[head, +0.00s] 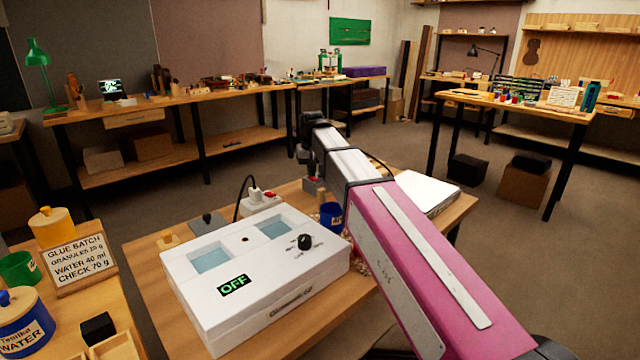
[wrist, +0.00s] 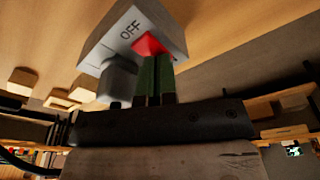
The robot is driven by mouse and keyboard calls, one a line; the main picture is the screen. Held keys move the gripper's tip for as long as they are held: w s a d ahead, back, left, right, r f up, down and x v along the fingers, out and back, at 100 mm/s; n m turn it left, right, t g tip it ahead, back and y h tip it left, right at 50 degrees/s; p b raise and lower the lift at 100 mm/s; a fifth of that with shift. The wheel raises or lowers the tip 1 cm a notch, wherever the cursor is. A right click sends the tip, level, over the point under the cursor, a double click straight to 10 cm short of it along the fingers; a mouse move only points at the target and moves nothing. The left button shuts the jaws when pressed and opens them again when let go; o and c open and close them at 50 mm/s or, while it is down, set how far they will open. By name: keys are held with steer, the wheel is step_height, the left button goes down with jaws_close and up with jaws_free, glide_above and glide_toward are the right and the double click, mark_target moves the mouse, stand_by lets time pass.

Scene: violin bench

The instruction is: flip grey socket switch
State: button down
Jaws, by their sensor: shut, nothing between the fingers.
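The grey socket (wrist: 112,35) shows large at the top of the wrist view, with an "OFF" label and a red rocker switch (wrist: 149,45). A grey plug-like block (wrist: 117,76) sits at its side. In the head view a small grey socket (head: 311,186) with a red spot stands on the bench beneath the end of my arm. My gripper (wrist: 157,62) is shut and empty, its dark green fingers pointing at the red switch. The fingertips overlap the switch's lower edge; I cannot tell whether they touch. My wrist (head: 308,140) partly shows in the head view; the fingertips there are unclear.
A white glue machine (head: 258,280) with an "OFF" display fills the front of the bench. A white socket (head: 260,203) with a red switch and plugged cable is behind it. A blue cup (head: 330,217) stands close to the grey socket. A white slab (head: 428,192) lies right.

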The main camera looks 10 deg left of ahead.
steer(key=shift+r, duration=3.45)
